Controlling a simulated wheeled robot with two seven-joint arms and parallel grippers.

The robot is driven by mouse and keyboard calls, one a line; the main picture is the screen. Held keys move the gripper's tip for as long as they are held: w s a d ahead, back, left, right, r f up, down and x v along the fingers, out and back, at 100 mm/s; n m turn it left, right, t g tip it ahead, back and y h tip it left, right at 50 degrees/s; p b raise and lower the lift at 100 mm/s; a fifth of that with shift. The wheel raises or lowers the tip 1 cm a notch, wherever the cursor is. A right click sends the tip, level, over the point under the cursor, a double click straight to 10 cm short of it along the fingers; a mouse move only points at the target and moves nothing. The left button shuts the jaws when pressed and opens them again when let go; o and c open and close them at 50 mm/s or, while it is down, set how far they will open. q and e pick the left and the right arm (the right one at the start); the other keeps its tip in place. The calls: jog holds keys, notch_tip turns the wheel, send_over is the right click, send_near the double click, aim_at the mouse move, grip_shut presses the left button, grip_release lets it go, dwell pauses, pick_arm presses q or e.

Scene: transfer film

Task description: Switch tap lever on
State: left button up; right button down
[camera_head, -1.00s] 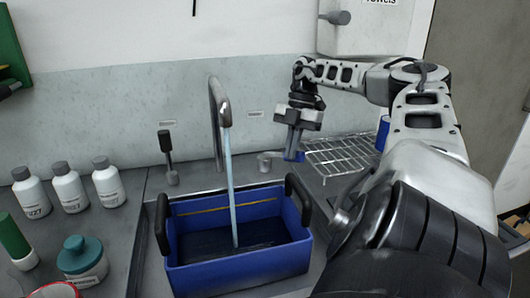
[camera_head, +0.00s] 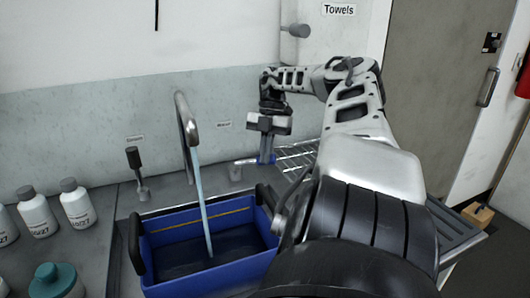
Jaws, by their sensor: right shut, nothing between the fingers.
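The tap spout (camera_head: 186,118) is a grey curved pipe, and a pale blue stream of water (camera_head: 203,205) runs from it into the blue tub (camera_head: 170,220) below. A dark upright lever (camera_head: 135,165) stands left of the spout. A short grey lever fitting (camera_head: 237,171) stands right of the spout. My right gripper (camera_head: 266,158) points down, shut and empty, just right of that short fitting. My left gripper is not in view.
A wire rack (camera_head: 298,157) lies behind my right arm. White bottles (camera_head: 77,205) and a teal-capped jar (camera_head: 55,283) stand on the left counter. A towel dispenser (camera_head: 335,40) hangs on the wall. A door (camera_head: 430,90) and a box (camera_head: 478,214) are at the right.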

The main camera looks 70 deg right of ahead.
jog(key=v, duration=0.4)
jog(key=shift+p, duration=0.4)
jog(key=shift+v, duration=1)
jog(key=shift+d+r+p, duration=0.25)
jog(key=shift+r+p, duration=0.15)
jog(key=shift+r, duration=0.3)
